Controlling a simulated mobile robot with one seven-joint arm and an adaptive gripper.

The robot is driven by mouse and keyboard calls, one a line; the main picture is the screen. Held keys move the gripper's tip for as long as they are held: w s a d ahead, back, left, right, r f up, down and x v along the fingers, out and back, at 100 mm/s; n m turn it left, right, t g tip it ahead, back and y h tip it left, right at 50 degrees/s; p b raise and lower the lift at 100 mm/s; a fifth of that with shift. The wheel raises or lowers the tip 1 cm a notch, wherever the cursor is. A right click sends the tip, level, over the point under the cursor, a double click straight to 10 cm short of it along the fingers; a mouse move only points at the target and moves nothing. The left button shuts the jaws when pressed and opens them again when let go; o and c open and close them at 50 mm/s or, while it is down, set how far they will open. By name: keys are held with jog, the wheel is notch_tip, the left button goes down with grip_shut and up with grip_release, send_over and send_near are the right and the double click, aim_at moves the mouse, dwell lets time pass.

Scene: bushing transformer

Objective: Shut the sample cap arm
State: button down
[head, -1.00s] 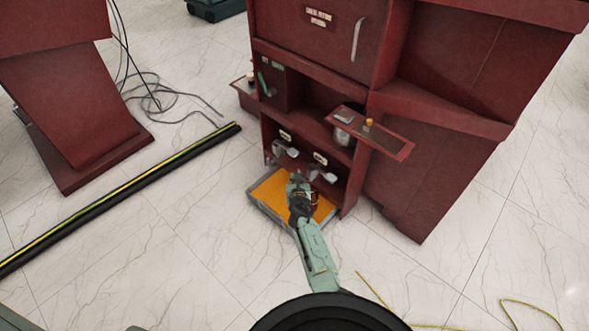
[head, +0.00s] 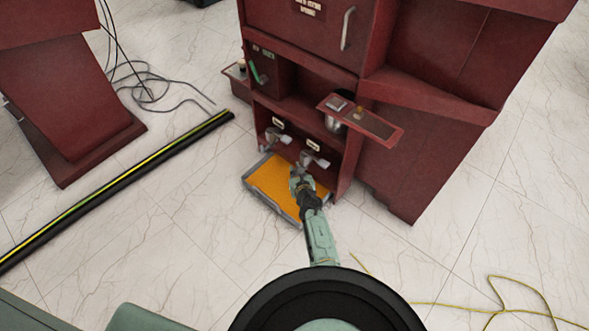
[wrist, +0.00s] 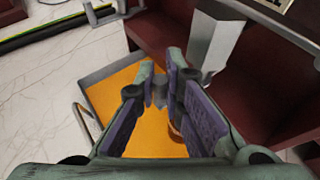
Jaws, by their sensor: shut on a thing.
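Two grey valve-like fittings sit in the cabinet's low compartment, a left one (head: 273,134) and a right one (head: 314,160), each under a small label plate. In the head view my gripper (head: 298,174) is at the right fitting, above the orange-floored tray. In the wrist view the purple-padded fingers (wrist: 160,88) close on a small dark grey piece (wrist: 158,92), which I take to be the sample cap arm. A broad grey lever (wrist: 213,42) hangs just right of the fingers. How the held piece joins the fitting is hidden.
The tray (head: 262,205) with a grey rim lies on the floor below. A red side shelf (head: 385,130) juts out on the right. A black pole with a yellow stripe (head: 120,190) lies at left. The right floor is mostly clear, with a yellow cable (head: 505,305).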

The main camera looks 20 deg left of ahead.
jog(key=shift+w+d, duration=0.1)
jog(key=shift+d, duration=0.05)
jog(key=c, duration=1.7)
grip_release()
